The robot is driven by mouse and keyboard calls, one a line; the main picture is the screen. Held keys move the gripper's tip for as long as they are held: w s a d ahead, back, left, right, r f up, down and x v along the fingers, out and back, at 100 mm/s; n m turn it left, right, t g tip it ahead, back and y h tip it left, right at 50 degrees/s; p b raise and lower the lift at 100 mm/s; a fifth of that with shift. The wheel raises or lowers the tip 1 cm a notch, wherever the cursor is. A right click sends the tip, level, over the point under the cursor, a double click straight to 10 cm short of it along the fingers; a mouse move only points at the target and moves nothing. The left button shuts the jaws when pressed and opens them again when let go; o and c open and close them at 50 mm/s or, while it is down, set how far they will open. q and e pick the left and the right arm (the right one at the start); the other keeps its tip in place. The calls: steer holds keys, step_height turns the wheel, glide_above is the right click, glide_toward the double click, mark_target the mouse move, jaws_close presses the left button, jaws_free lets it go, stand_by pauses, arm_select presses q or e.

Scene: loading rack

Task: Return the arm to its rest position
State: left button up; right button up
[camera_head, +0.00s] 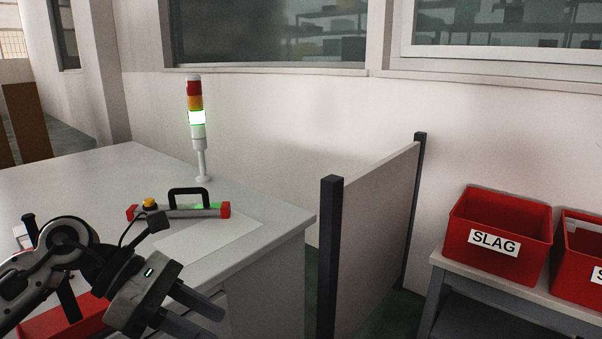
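My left arm (65,250) comes in from the lower left, over the near part of the light grey table (90,180). Its gripper (210,321) points down and to the right near the table's front edge. The two dark fingers are apart, with nothing visible between them; their tips are close to the bottom of the picture. My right arm and gripper are not in view.
A red-ended device with a black handle (189,193) lies on the table behind my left gripper. A lit signal tower (197,130) stands farther back. A partition (375,235) separates the table from red SLAG bins (521,267) on a bench. A red container (50,322) is partly hidden below my arm.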

arm_select(q)
steer(key=s+d+r+n+t+h, duration=0.2)
steer(key=d+n+h, duration=0.6)
steer(key=w+a+f+n+t+y, duration=0.15)
steer(key=f+n+t+y, duration=0.3)
steer(key=n, duration=0.65)
steer(key=a+f+n+t+y, duration=0.3)
steer(key=f+n+t, duration=0.25)
steer(key=n, duration=0.45)
steer(key=w+a+f+n+t+y, duration=0.1)
steer(key=a+f+n+t+y, duration=0.3)
steer(key=n, duration=0.7)
steer(key=s+f+n+g+y, duration=0.4)
steer(key=s+f+n, duration=0.5)
steer(key=f, duration=0.6)
steer(key=s+g, duration=0.1)
steer(key=s, duration=0.1)
steer(key=shift+s+f, duration=0.3)
steer(key=shift+s, duration=0.1)
steer(key=shift+y, duration=0.25)
